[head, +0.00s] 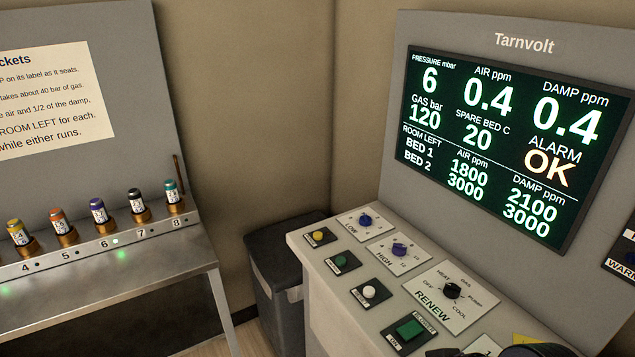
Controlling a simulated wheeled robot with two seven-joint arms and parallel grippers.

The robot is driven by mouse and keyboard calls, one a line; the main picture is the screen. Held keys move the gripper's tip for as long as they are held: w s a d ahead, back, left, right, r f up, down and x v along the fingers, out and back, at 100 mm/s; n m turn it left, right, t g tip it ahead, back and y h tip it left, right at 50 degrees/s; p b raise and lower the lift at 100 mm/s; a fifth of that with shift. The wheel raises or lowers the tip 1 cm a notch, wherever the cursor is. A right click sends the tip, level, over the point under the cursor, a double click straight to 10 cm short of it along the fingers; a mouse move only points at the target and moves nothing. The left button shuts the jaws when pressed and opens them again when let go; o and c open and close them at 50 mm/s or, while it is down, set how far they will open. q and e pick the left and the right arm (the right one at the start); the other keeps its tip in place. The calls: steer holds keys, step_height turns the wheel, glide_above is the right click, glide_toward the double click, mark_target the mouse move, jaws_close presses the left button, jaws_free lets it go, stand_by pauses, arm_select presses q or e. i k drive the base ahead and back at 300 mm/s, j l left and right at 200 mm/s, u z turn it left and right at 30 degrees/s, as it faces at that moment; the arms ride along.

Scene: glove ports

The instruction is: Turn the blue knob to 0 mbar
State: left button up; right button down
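The blue knob (366,220) sits on a white plate marked LOW at the far left of the console's sloping panel. A second, more violet-blue knob (399,249) sits on the plate marked HIGH, nearer to me. The small scale figures around both are too blurred to read, so I cannot tell either setting. The screen (512,140) above shows pressure 6 mbar and ALARM OK. Dark parts at the bottom edge, right of centre, seem to belong to my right arm; its fingertips cannot be made out. They are well apart from both knobs. My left gripper is not in view.
The panel also holds yellow (318,235), green (342,260) and white (369,291) buttons, a black RENEW selector (452,290) and a green square switch (409,328). A dark bin (272,262) stands left of the console. A metal rack (150,255) holds several small bottles.

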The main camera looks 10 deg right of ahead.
mark_target(365, 220)
steer(key=j+z, duration=0.1)
steer(key=j, duration=0.3)
steer(key=i+j+z, duration=0.3)
steer(key=i+j, duration=0.25)
steer(key=i, duration=0.2)
steer(key=i+j+z, duration=0.35)
steer(key=i+j, duration=0.35)
